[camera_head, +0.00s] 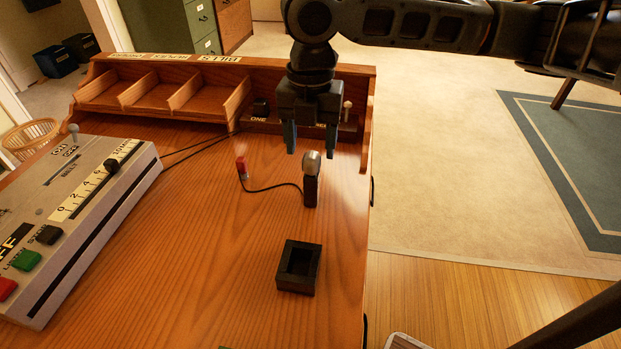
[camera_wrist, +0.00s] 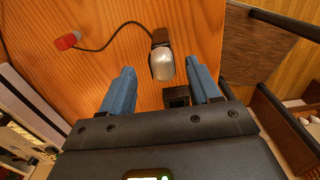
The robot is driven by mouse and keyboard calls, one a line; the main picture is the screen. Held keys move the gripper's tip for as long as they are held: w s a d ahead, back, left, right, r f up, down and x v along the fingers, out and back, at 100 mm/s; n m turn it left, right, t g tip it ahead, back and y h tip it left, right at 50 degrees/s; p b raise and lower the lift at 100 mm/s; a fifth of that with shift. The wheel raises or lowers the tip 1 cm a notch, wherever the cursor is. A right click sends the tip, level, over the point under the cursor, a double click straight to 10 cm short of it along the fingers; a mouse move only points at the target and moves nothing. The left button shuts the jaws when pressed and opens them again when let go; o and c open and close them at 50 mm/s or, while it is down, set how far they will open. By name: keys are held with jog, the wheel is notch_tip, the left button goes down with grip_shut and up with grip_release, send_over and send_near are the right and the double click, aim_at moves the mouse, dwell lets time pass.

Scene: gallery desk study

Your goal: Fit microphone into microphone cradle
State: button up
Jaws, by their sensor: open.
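The microphone (camera_head: 311,180), with a silver head and a dark body, stands on the wooden desk. A thin black cord runs from it to a red plug (camera_head: 242,168). My gripper (camera_head: 304,150) is open and empty, above and slightly behind the microphone in the head view. In the wrist view the microphone (camera_wrist: 161,62) shows beyond and between the blue fingertips (camera_wrist: 162,80), touching neither. The microphone cradle (camera_head: 299,268), a black square block with a recess, sits empty on the desk nearer the front. What appears to be part of it shows in the wrist view (camera_wrist: 176,96).
A grey control box (camera_head: 75,220) with buttons and a slider fills the left of the desk (camera_head: 215,270). Wooden pigeonholes (camera_head: 165,95) and a switch panel line the back. The desk's right edge is close to the microphone and cradle. Desk between them is clear.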

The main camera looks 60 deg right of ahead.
aim_at(312, 155)
jog(key=f, duration=0.5)
jog(key=shift+s+a+f, duration=0.1)
jog(key=shift+s+a, duration=0.05)
jog(key=shift+s, duration=0.05)
grip_shut()
dwell(0.4)
